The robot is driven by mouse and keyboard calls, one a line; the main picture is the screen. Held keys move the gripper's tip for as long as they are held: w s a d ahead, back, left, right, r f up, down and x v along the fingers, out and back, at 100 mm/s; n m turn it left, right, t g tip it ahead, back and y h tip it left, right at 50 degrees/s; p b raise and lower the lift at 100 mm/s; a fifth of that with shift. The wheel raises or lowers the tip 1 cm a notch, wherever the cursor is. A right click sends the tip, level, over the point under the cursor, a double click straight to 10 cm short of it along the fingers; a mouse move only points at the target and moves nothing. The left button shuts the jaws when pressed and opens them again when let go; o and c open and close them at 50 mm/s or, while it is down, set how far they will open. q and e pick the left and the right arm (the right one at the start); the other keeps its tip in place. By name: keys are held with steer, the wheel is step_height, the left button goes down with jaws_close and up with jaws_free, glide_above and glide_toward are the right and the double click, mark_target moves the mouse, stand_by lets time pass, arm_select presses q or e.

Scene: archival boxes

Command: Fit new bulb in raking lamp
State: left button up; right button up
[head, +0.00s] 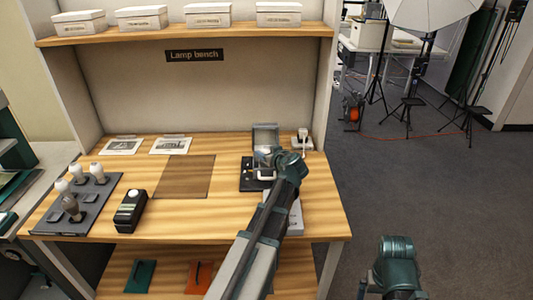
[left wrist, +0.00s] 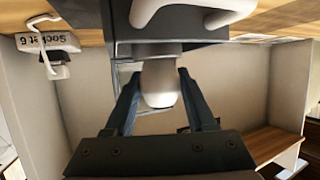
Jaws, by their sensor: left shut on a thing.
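The raking lamp (head: 265,133) stands at the right of the bench, its grey square head above a dark base (head: 248,178). In the left wrist view, my left gripper (left wrist: 160,78) is shut on a white bulb (left wrist: 160,88), one blue finger on each side. The bulb's upper end in that view meets the underside of a grey housing (left wrist: 170,28); whether it is seated there I cannot tell. In the head view my left gripper (head: 265,158) is at the lamp, and my forearm hides part of it. My right arm shows at the lower right, its gripper out of frame.
A grey tray (head: 50,222) at the bench's left holds several bulbs, one darker (head: 72,208). A black meter (head: 130,210) stands beside it. A brown mat (head: 185,177) lies empty mid-bench. A white socket box (head: 302,143) stands behind the lamp's right side. Boxes (head: 205,15) line the shelf.

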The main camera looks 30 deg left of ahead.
arm_select(q)
steer(key=shift+f, duration=0.3)
steer(key=o, duration=1.1)
steer(key=shift+c, duration=0.2)
steer(key=shift+r, duration=0.1)
steer(key=p+v, duration=0.4)
steer(key=v, duration=0.7)
steer(key=shift+a, duration=0.1)
steer(key=b+x, duration=0.2)
steer(key=x, duration=0.4)
steer(key=shift+w+a+f+b, duration=0.1)
steer(key=shift+w+f+b, duration=0.15)
steer(key=shift+b, duration=0.15)
steer(key=shift+w+a, duration=0.1)
steer(key=shift+a, duration=0.15)
